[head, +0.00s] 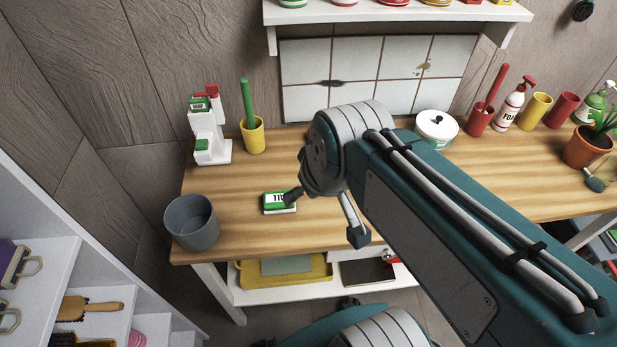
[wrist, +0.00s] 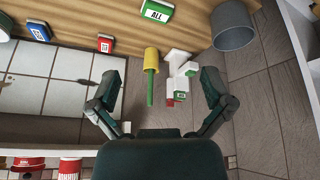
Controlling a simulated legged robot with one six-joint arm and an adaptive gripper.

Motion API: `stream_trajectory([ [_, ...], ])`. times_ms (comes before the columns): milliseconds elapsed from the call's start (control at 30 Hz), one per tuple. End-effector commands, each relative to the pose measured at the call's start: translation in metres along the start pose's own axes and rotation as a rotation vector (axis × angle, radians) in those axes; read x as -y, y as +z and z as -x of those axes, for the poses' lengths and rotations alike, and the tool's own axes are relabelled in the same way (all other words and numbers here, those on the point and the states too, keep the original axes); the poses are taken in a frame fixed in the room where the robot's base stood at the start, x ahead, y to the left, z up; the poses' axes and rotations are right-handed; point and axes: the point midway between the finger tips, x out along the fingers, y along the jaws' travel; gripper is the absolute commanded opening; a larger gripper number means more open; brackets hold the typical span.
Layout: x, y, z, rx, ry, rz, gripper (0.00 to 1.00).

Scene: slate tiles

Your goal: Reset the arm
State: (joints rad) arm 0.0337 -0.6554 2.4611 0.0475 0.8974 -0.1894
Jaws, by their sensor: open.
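My gripper (head: 325,214) hangs above the wooden table, with its two fingers spread apart. In the wrist view my gripper (wrist: 161,72) is open with nothing between its fingers. A green and white box (head: 274,203) lies on the table; one finger overlaps its right side in the head view. The box also shows at the top of the wrist view (wrist: 157,10), beyond the fingers. My forearm crosses the head view from the lower right and hides part of the table.
A grey cup (head: 192,224) stands at the table's front left. Behind it are a white stand (head: 208,148) and a yellow cup (head: 254,138) with a green stick. A white lidded pot (head: 436,131) and red containers stand back right. A wall shelf (head: 400,13) runs above.

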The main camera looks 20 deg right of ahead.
Motion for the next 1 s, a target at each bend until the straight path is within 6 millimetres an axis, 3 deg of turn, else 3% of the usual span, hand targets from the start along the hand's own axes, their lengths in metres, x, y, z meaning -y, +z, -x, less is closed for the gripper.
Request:
stream_trajectory([
  [233, 0.0033, 0.0138, 0.0119, -0.051, 0.027, -0.125, 1.0],
  [1000, 0.0032, 0.0135, 0.0119, -0.05, 0.026, -0.129, 1.0],
])
